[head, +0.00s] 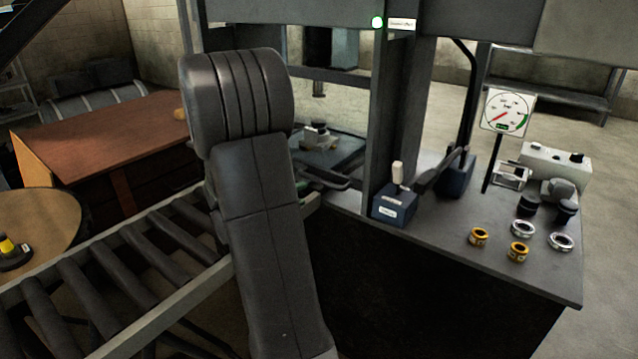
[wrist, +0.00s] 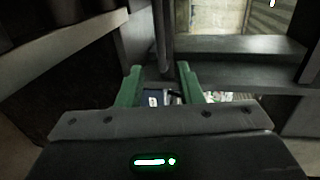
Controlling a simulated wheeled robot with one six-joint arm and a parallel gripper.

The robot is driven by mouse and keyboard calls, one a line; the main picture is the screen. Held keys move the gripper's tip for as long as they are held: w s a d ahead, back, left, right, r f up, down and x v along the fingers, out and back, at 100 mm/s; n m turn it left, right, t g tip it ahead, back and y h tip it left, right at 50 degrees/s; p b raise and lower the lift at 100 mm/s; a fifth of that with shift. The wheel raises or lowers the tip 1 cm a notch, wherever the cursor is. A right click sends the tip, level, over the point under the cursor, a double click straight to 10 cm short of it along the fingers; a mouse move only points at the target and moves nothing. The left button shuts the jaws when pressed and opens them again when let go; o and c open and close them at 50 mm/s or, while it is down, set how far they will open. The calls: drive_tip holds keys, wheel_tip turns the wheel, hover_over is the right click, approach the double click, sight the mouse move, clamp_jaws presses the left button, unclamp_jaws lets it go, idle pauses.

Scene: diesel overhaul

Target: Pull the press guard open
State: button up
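The press frame (head: 386,100) stands in the middle of the head view, with dark uprights and a top beam. I cannot clearly pick out a guard panel on it. A dark bar (head: 335,181), perhaps the guard's handle, shows low in front of the press opening. My gripper is mostly hidden behind my arm in the head view; only a bit of green shows near that bar. In the wrist view my gripper (wrist: 160,84) has its two green fingers apart. A dark upright bar (wrist: 162,40) appears between them; I cannot tell whether either finger touches it.
A bench top (head: 470,240) at right carries a blue lever box (head: 395,205), a pressure gauge (head: 508,112) and several rings. A roller conveyor (head: 130,260) runs at left, beside a brown table (head: 110,135).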

sight(325, 184)
drive_tip(key=x, duration=1.3)
clamp_jaws()
